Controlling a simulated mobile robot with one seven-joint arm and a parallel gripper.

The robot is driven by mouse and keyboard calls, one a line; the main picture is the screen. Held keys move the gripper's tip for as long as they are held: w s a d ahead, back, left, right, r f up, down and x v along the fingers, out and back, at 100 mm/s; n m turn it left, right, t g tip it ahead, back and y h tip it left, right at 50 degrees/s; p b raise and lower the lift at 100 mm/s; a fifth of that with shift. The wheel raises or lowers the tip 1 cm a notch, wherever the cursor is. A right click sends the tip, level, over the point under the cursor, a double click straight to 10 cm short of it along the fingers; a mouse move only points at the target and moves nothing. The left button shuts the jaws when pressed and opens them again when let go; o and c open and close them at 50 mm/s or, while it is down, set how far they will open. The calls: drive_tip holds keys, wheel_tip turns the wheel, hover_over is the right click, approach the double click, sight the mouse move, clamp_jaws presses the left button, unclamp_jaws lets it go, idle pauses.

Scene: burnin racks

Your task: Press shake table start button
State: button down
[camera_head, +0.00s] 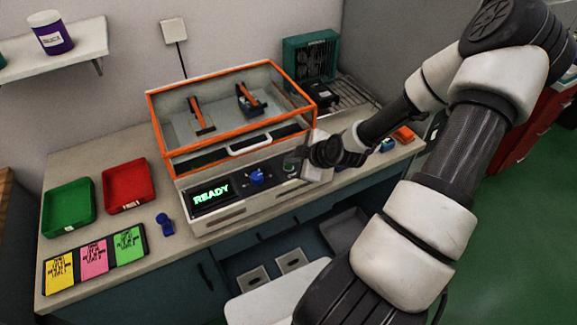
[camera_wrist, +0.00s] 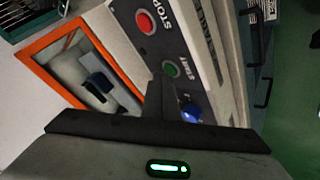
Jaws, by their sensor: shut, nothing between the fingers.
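The shake table (camera_head: 222,205) stands on the bench, a pale box with an orange-framed clear lid and a dark front panel. Its display (camera_head: 211,193) reads READY in green. The green start button (camera_wrist: 170,69) is labelled START in the wrist view; it also shows small in the head view (camera_head: 291,167). The red STOP button (camera_wrist: 145,22) is beside it. A blue knob (camera_wrist: 190,112) sits on the other side, partly hidden by my fingers. My gripper (camera_wrist: 161,84) is shut and empty, its fingertips close to the start button. Whether they touch it I cannot tell.
The lid (camera_head: 232,108) is closed, with a pale handle (camera_head: 250,144) at its front. Green (camera_head: 68,208) and red (camera_head: 127,186) trays, coloured cards (camera_head: 94,257) and a small blue item (camera_head: 164,224) lie to the left. A teal rack (camera_head: 310,57) stands behind.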

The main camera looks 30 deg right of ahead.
drive_tip(key=shift+f+b, duration=0.4)
drive_tip(key=shift+f, duration=0.05)
idle(0.4)
drive_tip(key=shift+r, duration=0.1)
drive_tip(key=shift+r+p, duration=0.65)
drive_tip(key=shift+r, duration=0.1)
wheel_tip(320, 180, up, 5)
drive_tip(key=p, duration=0.4)
idle(0.9)
